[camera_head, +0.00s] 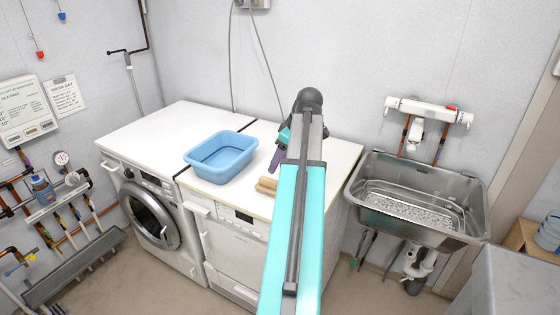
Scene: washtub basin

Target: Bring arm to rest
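My arm (296,220), teal and grey, reaches up from the bottom middle of the head view over the right-hand white machine. Its dark wrist end (308,100) is at the top of the arm. My gripper (275,161) is mostly hidden behind the arm; a dark finger-like part points down above the machine top, right of the blue washtub (220,172). Whether it is open or shut does not show. The tub looks empty and stands on the machine tops. A wooden brush (266,186) lies right of the tub, close to the arm.
A white washing machine (122,160) stands at left, beside the right-hand machine (232,240). A steel sink (370,205) with a wall tap (428,111) is at right. A grey cabinet (515,285) is at lower right. Pipes and a water panel line the left wall.

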